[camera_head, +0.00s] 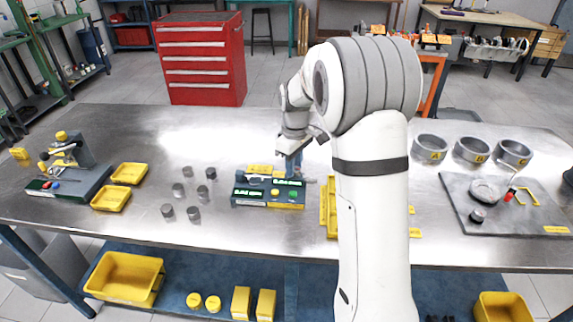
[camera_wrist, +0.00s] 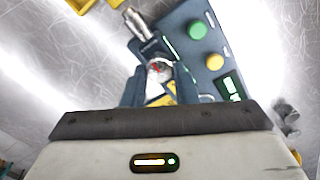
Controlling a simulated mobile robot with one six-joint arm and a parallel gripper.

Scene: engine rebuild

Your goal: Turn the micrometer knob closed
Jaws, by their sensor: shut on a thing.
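The micrometer station (camera_head: 268,204) is a dark blue box with lit green displays, at mid-table in the head view. In the wrist view its body (camera_wrist: 186,15) shows a green and a yellow button. My gripper (camera_wrist: 160,76) points down at the station's far side, and its two dark fingers are shut on a small round silver knob (camera_wrist: 158,69) with a red mark, seemingly the micrometer knob. The fingers hide its sides. A stepped silver cylinder (camera_wrist: 135,22) sticks out of the station's end. In the head view my gripper (camera_head: 291,157) hides the knob.
Several grey cylinders (camera_head: 167,211) stand left of the station. Yellow trays (camera_head: 111,198) and a small fixture (camera_head: 70,165) lie farther left. Grey rings (camera_head: 430,148) and a grey plate (camera_head: 515,225) are at the right. Bare steel lies behind the station.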

